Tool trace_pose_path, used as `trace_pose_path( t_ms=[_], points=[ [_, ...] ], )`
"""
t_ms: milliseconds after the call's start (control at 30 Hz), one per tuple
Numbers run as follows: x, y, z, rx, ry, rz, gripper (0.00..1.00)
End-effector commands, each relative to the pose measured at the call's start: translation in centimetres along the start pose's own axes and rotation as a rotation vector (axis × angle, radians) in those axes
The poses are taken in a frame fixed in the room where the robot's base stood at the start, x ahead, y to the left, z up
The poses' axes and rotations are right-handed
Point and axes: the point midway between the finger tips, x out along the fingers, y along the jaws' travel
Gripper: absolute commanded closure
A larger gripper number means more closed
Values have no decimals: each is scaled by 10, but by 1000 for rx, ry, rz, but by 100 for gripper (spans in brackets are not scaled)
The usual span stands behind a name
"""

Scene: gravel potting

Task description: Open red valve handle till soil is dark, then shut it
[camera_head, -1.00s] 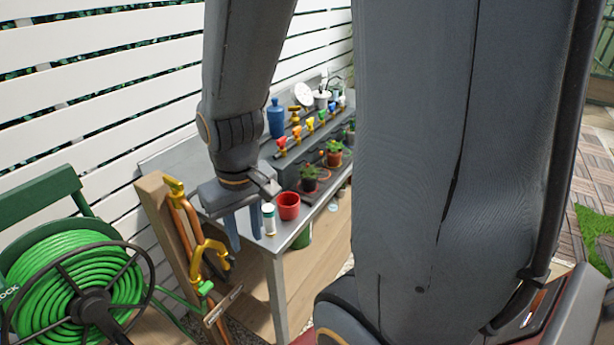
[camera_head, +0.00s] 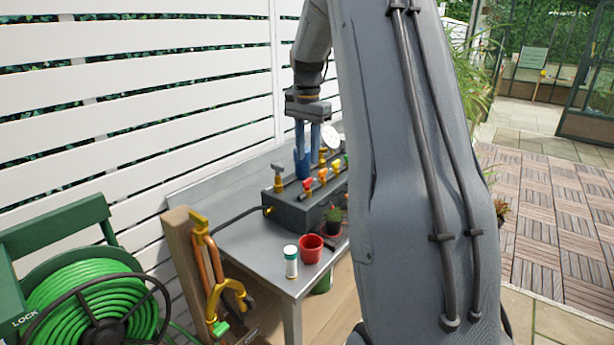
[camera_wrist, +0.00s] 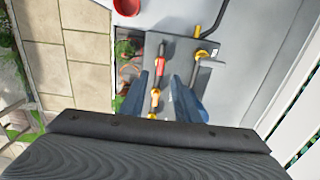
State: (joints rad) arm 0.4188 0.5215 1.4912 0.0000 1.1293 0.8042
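The red valve handle (camera_head: 308,184) is first in a row of coloured handles on the dark manifold box (camera_head: 290,208). In the wrist view the red handle (camera_wrist: 161,52) lies just ahead of the fingertips. My gripper (camera_head: 307,172) hangs pointing down over the manifold, near the row. Its two blue fingers stand apart in the wrist view (camera_wrist: 172,88), with nothing held between them. An orange handle (camera_head: 322,174) shows between them in the wrist view. A small potted plant (camera_head: 334,214) stands before the manifold; its soil colour is too small to tell.
A red pot (camera_head: 311,248) and a white-and-green bottle (camera_head: 291,262) stand on the metal bench (camera_head: 245,240). A brass tap (camera_head: 278,178) rises at the manifold's left end. A green hose reel (camera_head: 85,305) is at lower left. A white fence (camera_head: 130,100) runs behind.

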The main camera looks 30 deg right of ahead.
Motion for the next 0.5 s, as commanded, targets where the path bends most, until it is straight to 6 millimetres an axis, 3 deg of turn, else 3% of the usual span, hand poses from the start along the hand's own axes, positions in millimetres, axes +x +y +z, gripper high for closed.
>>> trace_pose_path(
  t_ms=[500],
  points=[
    [66, 0, 1, 0, -2, 2, 71]
  ],
)
